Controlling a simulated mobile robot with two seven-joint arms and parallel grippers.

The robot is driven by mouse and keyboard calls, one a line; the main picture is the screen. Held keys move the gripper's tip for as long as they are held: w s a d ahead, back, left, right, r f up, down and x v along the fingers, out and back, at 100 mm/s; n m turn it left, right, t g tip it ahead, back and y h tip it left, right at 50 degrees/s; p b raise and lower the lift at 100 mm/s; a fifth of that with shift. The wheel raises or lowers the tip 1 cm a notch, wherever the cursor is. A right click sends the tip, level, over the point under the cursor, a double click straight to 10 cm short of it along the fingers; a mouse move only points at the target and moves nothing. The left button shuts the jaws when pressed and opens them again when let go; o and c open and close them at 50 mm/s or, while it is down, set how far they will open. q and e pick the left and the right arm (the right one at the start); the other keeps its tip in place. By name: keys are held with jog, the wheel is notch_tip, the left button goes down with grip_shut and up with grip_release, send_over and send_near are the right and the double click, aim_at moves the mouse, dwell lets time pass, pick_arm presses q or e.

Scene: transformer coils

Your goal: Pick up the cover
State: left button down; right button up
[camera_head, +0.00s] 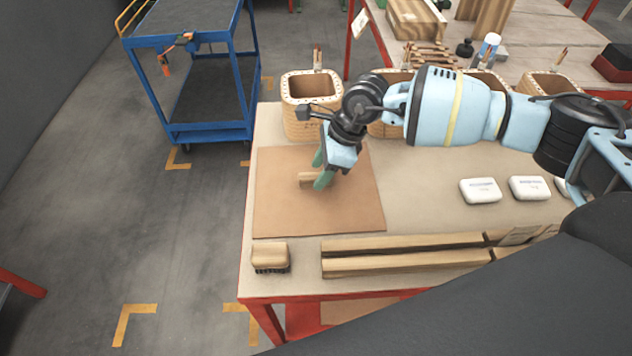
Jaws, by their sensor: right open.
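The cover looks to be the flat brown square sheet (275,205) lying on the table's left end. A small pale wooden block, like a handle (307,179), stands near its middle. My right gripper (321,170) points down over the sheet with its green fingers apart, close to the block. The near finger overlaps the block's right end in the picture. I cannot tell whether the fingers touch it. My left gripper is not in view.
Several wound coils, one at the left (311,118), stand behind the sheet. A brush (270,257) and wooden bars (400,262) lie along the table's (425,205) front. White packs (480,191) lie to the right. A blue cart (200,90) stands beyond the table.

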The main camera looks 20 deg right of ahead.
jog(key=shift+x, duration=0.85)
jog(key=shift+c, duration=0.3)
grip_shut()
jog(key=shift+r, duration=0.1)
notch_tip(320, 180, up, 18)
jog(key=shift+s, duration=0.1)
